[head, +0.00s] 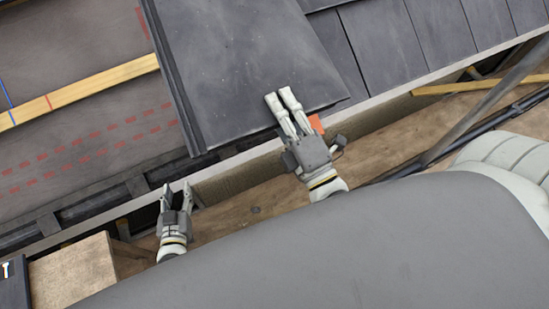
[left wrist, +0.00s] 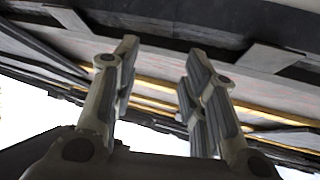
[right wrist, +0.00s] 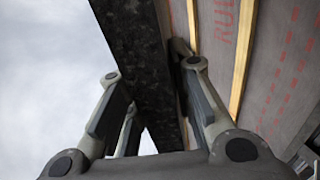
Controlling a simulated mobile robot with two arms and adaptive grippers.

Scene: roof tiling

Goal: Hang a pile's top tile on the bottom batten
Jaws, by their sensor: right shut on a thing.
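A large dark grey tile (head: 240,60) lies over the roof near the eave in the head view. My right gripper (head: 283,98) is at its lower edge and shut on it. In the right wrist view the dark slab (right wrist: 137,50) runs between the fingers. My left gripper (head: 177,190) is open and empty at the eave, left of and below the tile. The left wrist view shows its fingers (left wrist: 158,80) apart with nothing between them. A wooden batten (head: 80,92) crosses the bare roof at left. Whether the tile touches a batten beneath is hidden.
Laid dark tiles (head: 430,30) cover the roof at right. Bare underlay (head: 70,45) with red print shows at left. A pale eave edge (head: 390,97) runs below, above a plank deck (head: 260,205). A wooden box (head: 75,270) and a dark labelled object (head: 13,285) stand at lower left.

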